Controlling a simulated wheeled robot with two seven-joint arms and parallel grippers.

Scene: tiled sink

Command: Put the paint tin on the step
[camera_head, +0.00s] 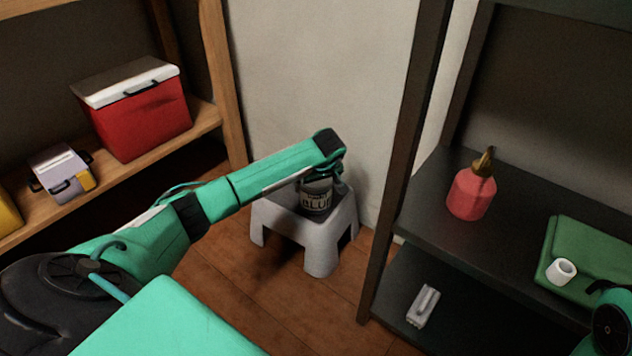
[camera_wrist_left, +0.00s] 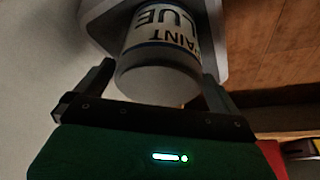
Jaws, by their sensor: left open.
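The paint tin (camera_head: 316,203), grey-white with dark lettering, stands upright on the grey step (camera_head: 322,243) by the wall. My left gripper (camera_head: 319,181) is at the tin's upper part, its arm reaching in from the left. In the left wrist view the open fingers (camera_wrist_left: 158,80) are on either side of the tin (camera_wrist_left: 160,52), and the step (camera_wrist_left: 98,20) is behind it. Whether a finger touches the tin is hard to tell. My right gripper is not in view.
On the left, a wooden shelf (camera_head: 207,117) holds a red cooler (camera_head: 145,120) and a grey box (camera_head: 62,172). On the right, a dark shelf (camera_head: 425,215) holds a red bottle (camera_head: 470,195), a green folded item (camera_head: 595,250) and a white roll (camera_head: 561,271). Wooden floor surrounds the step.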

